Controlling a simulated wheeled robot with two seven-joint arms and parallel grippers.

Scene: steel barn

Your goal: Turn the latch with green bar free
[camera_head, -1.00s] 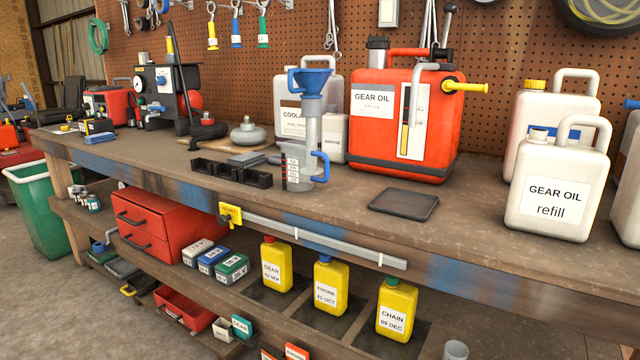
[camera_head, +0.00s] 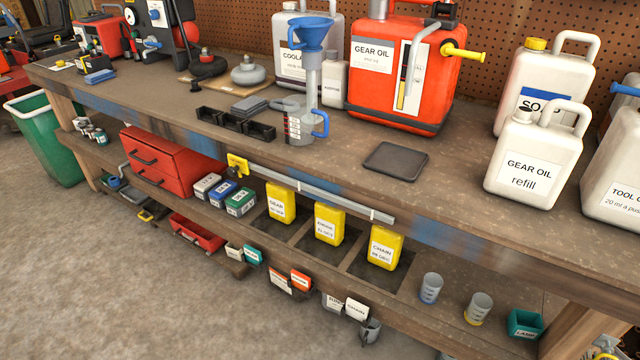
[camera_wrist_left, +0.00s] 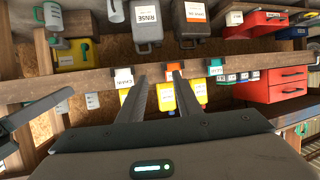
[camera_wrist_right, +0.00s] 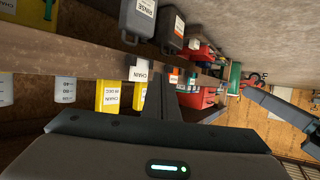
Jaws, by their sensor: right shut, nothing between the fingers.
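In the left wrist view, low under the bench, a yellow plate (camera_wrist_left: 70,56) carries a green bar-like piece (camera_wrist_left: 84,48). It is small, so I cannot tell surely that it is the latch or how its bar is turned. No latch with a green bar shows clearly in the head view. My left gripper (camera_wrist_left: 157,76) is open and empty, its two fingers apart in front of the shelves. My right gripper (camera_wrist_right: 161,78) is shut and empty, its fingers together. Both grippers are outside the head view.
The workbench (camera_head: 300,170) has a grey rail (camera_head: 320,195) with a yellow block (camera_head: 237,165) along its front. Yellow bottles (camera_head: 330,224), a red drawer box (camera_head: 170,160) and cups (camera_head: 430,288) stand on the lower shelf. The floor (camera_head: 150,310) in front is clear.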

